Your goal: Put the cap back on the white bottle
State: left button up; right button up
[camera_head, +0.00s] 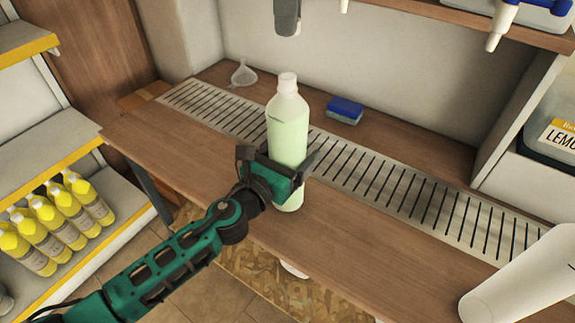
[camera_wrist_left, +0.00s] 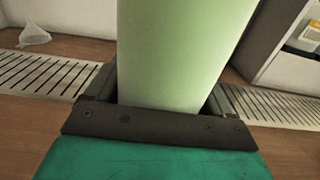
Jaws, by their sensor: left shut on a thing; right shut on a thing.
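The white bottle (camera_head: 288,132) is translucent with pale green liquid in it and stands about upright over the front of the wooden counter. Its white neck (camera_head: 288,82) points up; I cannot tell any separate cap on it. My left gripper (camera_head: 290,172), green and black, comes in from the left and is shut around the lower half of the bottle. In the left wrist view the pale green bottle side (camera_wrist_left: 175,55) fills the middle between the fingers, and its top and base are out of frame. I cannot make out my right gripper or a loose cap.
A metal drain grate (camera_head: 385,187) runs along the counter (camera_head: 340,228). A clear funnel (camera_head: 243,74) and a blue-green sponge (camera_head: 345,110) lie behind it. A grey nozzle (camera_head: 287,16) hangs above the bottle. Yellow bottles (camera_head: 60,220) stand on the left shelf.

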pick_arm(q)
jog(key=shift+c, duration=1)
pick_arm(e)
send_near(287, 114)
jog(key=shift+w+d+r, duration=0.1)
jog(key=shift+w+r, duration=0.05)
jog(key=shift+w, duration=1.3)
jog(key=shift+f, duration=0.9)
jog(key=shift+f, duration=0.6)
